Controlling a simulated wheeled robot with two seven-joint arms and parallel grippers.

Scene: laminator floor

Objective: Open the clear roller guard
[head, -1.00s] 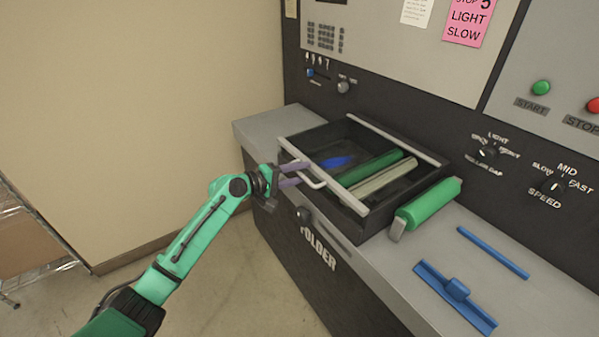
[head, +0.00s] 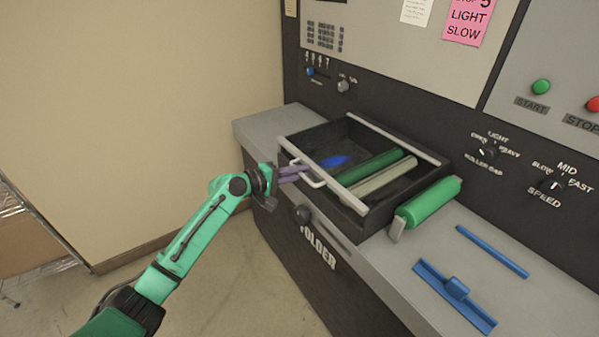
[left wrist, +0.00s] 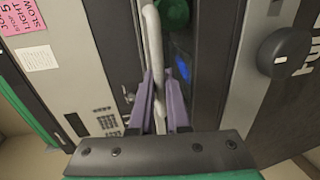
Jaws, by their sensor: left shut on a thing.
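The clear roller guard (head: 350,201) lies flat over the open-topped black roller box (head: 385,217), with a grey rail along its front edge. A pale loop handle (head: 318,184) stands out from that rail. My left gripper (head: 304,169) is at the left part of the handle, its purple fingers shut on it. In the left wrist view, the pale handle bar (left wrist: 154,45) runs between the two fingers of the left gripper (left wrist: 163,82). Beneath the guard I see a dark green roller, a pale roller and a blue thing. My right gripper is not in view.
A bright green roller (head: 430,207) sits right of the box. A blue bar (head: 492,252) and a blue T-shaped tool (head: 455,292) lie on the grey ledge (head: 400,280). A black knob (head: 304,215) is on the front below the handle. Open floor lies left.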

